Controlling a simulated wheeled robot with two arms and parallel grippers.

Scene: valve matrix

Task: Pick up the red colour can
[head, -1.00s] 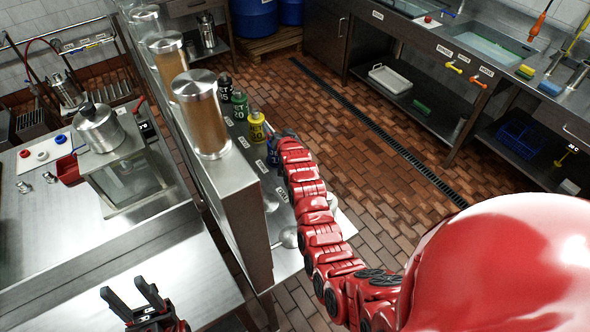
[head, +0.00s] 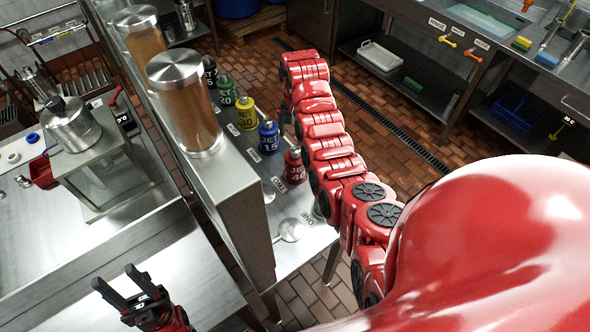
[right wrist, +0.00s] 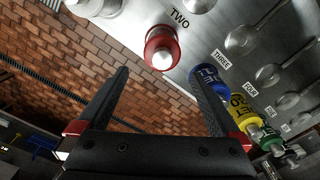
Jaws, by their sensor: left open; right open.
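The red can (head: 294,166), labelled JET 40, stands upright at the near end of a row of coloured cans on a narrow steel shelf. In the right wrist view the red can (right wrist: 162,48) is ahead of my right gripper (right wrist: 162,80), between the lines of its fingers and apart from them. My left gripper (head: 123,284) is open and empty over the steel counter at the lower left.
Blue (head: 268,137), yellow (head: 246,113), green (head: 224,90) and black cans stand beyond the red one. Ladles (head: 290,230) lie on the shelf. A steel ledge with tall lidded jars (head: 186,105) runs along its left. The brick floor to the right is clear.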

